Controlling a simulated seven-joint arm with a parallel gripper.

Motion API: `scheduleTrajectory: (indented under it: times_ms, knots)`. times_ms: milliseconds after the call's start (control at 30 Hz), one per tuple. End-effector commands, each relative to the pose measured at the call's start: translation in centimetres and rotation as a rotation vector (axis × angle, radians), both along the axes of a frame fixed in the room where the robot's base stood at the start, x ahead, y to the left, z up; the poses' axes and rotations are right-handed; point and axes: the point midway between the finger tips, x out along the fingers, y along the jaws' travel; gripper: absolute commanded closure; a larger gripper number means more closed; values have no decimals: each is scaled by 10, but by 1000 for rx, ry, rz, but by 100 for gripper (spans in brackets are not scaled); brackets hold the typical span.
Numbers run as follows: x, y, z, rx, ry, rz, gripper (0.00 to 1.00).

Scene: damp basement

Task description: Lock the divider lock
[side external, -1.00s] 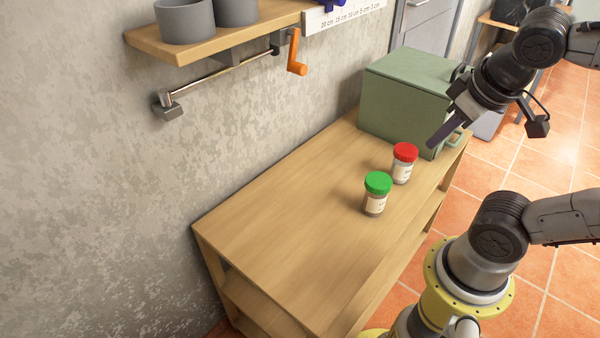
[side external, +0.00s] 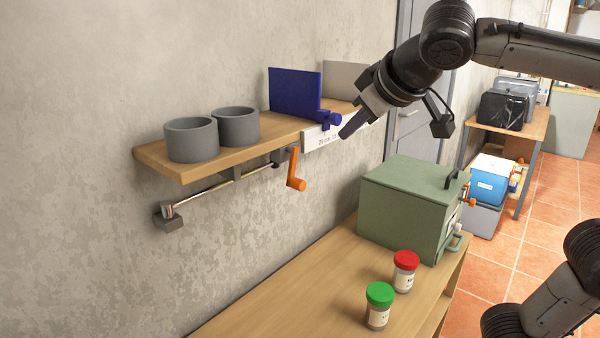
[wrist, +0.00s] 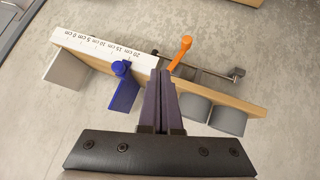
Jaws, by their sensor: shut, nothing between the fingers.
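A blue divider panel (side external: 295,92) stands upright on the wooden wall shelf (side external: 180,166). A blue lock knob (side external: 329,120) sits at its front edge, by the white ruler strip. In the wrist view the divider (wrist: 124,97) and its knob (wrist: 121,68) lie left of my fingers. My gripper (side external: 345,132) is shut and empty, in front of the shelf beside the knob. In the wrist view my gripper (wrist: 161,74) points between the knob and an orange crank handle. I cannot tell whether the lock is tight.
Two grey cups (side external: 192,140) stand on the shelf's left part. The orange crank (side external: 297,171) and a metal rod (side external: 225,185) hang below the shelf. A grey panel (side external: 345,76) stands farther right. Below are a green box (side external: 405,210) and two capped jars (side external: 379,306).

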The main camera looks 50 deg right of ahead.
Motion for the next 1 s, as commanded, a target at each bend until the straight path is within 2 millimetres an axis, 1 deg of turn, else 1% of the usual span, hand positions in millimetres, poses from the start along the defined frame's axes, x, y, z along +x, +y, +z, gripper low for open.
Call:
scheduleTrajectory:
  times_ms: [33, 100, 200, 267, 367, 467, 867, 900, 1000]
  knots:
    - [14, 18, 7, -22, -8, 42, 100]
    - [24, 36, 9, -36, -6, 86, 100]
    - [28, 51, 2, -44, 12, 122, 100]
    - [28, 54, 0, -45, 15, 132, 100]
    - [33, 53, -5, -46, 16, 132, 100]
    - [42, 48, -15, -47, 19, 130, 100]
    - [96, 29, -66, -45, 19, 130, 100]
    - [99, 27, -72, -45, 19, 130, 100]
    - [97, 22, -85, -45, 19, 132, 100]
